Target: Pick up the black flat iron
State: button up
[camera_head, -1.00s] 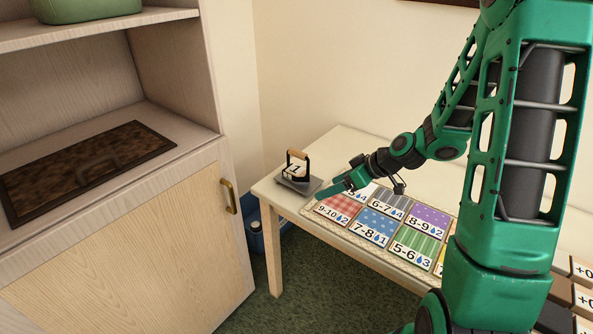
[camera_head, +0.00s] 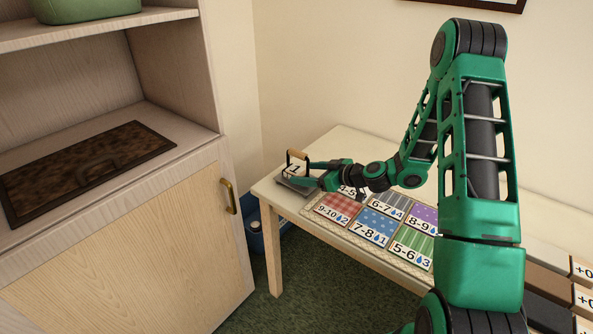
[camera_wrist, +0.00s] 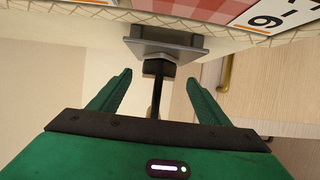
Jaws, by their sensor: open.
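The black flat iron (camera_head: 293,168) stands upright at the left end of the table, with a dark grey base plate, a black frame, a wooden top handle and a white label reading "1". My gripper (camera_head: 304,172) is level with the iron, reaching in from the right, its fingers on either side of the iron's frame. In the wrist view the iron's grey base (camera_wrist: 165,47) lies ahead and its narrow black upright runs between the two open green fingers (camera_wrist: 159,82). A gap shows on each side, so the fingers do not appear to touch it.
The table (camera_head: 345,142) bears a mat of patterned number cards (camera_head: 380,224) right of the iron. A wooden cabinet (camera_head: 130,240) with a brass handle stands to the left. A blue bin (camera_head: 254,240) sits on the floor between them. A wall lies behind.

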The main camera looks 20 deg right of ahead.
aim_at(299, 170)
jog(key=shift+x, duration=2.7)
jog(key=shift+w+d+r, duration=0.1)
jog(key=shift+w, duration=0.05)
jog(key=c, duration=1.5)
grip_shut()
jog(key=shift+r, duration=0.15)
